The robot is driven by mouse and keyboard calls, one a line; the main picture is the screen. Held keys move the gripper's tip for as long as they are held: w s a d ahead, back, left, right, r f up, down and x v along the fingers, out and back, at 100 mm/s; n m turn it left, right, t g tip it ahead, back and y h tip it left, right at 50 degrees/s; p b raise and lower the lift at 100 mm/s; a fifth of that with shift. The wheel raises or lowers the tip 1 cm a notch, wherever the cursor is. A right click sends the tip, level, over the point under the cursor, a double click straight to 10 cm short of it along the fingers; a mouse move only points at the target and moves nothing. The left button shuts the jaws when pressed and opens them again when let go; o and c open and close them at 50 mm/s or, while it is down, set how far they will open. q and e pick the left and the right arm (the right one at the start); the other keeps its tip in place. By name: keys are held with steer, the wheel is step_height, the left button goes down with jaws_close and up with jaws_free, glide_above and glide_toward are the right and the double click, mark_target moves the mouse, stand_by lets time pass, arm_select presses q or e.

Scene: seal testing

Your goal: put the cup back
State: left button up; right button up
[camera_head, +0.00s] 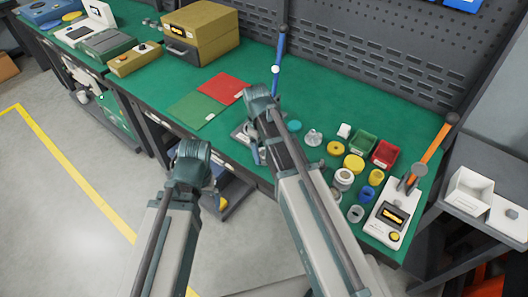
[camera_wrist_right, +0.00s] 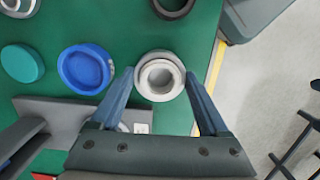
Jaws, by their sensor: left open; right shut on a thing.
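A pale grey-white round cup (camera_wrist_right: 160,76) with a ringed opening sits between the fingertips of my right gripper (camera_wrist_right: 160,84) in the right wrist view. The right gripper is shut on it, over the green bench top. In the head view the right gripper (camera_head: 254,153) is near the bench's front edge, and its arm hides much of what is there. I cannot tell whether the cup touches the bench. My left gripper (camera_head: 213,194) is open, in front of the bench edge and below its top.
In the right wrist view a blue round cup (camera_wrist_right: 84,68) and a teal disc (camera_wrist_right: 22,63) lie left of the held cup, with a grey fixture (camera_wrist_right: 60,117) below them. Red (camera_head: 384,154) and green (camera_head: 362,143) bins and several round parts stand at right in the head view.

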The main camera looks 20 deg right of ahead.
steer(key=shift+f, duration=0.25)
steer(key=o, duration=1.2)
steer(key=shift+r, duration=0.1)
step_height(320, 180, up, 12)
steer(key=w+p, duration=0.1)
steer(key=p, duration=1.1)
steer(key=shift+a, duration=0.45)
steer(key=f+b, duration=0.8)
steer(key=s+d+f+b, duration=0.1)
steer(key=f+b, duration=0.2)
steer(key=b, duration=0.1)
steer(key=shift+f, duration=0.4)
steer(key=shift+r, duration=0.1)
